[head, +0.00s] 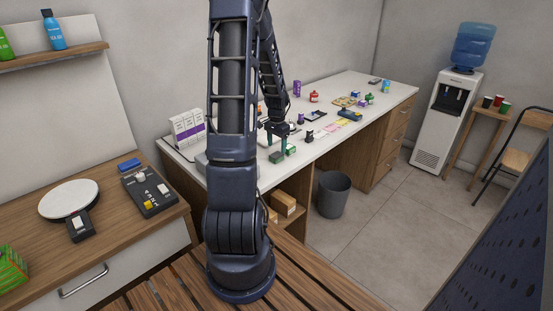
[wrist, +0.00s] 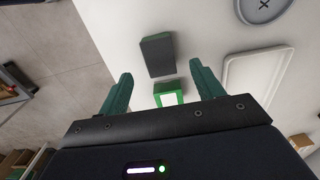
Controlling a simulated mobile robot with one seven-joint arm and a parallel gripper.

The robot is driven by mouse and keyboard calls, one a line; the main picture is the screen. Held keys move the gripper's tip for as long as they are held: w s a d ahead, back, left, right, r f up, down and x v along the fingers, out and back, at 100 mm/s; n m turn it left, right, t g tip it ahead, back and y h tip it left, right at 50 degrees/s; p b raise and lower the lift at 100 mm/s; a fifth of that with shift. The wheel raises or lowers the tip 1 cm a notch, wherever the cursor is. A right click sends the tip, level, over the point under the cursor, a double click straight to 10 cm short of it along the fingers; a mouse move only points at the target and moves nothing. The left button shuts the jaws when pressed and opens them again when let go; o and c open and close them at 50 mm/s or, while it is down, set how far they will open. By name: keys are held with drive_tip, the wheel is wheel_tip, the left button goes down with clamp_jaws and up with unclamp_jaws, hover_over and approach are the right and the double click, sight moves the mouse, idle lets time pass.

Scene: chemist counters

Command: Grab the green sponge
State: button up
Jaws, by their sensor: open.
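My gripper (head: 276,143) is open above the long white counter, and its two green fingers show in the wrist view (wrist: 161,72). A dark grey-green block (head: 276,157), which looks like the sponge, lies flat on the counter below the fingers. In the wrist view the block (wrist: 158,55) lies just beyond the gap between the fingertips, with nothing gripped. A small bright green box with a white face (head: 291,150) sits close beside it. In the wrist view this box (wrist: 168,93) shows between the fingers, nearer the palm.
A white tray (wrist: 229,75) and a round grey item with an X (wrist: 266,6) lie beside the block. Several small items crowd the counter farther right, including a red bottle (head: 314,97). A grey bin (head: 333,194) stands on the floor by the counter.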

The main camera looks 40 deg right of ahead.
sight(276, 155)
drive_tip(key=shift+a+f, duration=0.1)
drive_tip(key=shift+f, duration=2.6)
drive_tip(key=shift+c, duration=0.3)
drive_tip(key=c, duration=1)
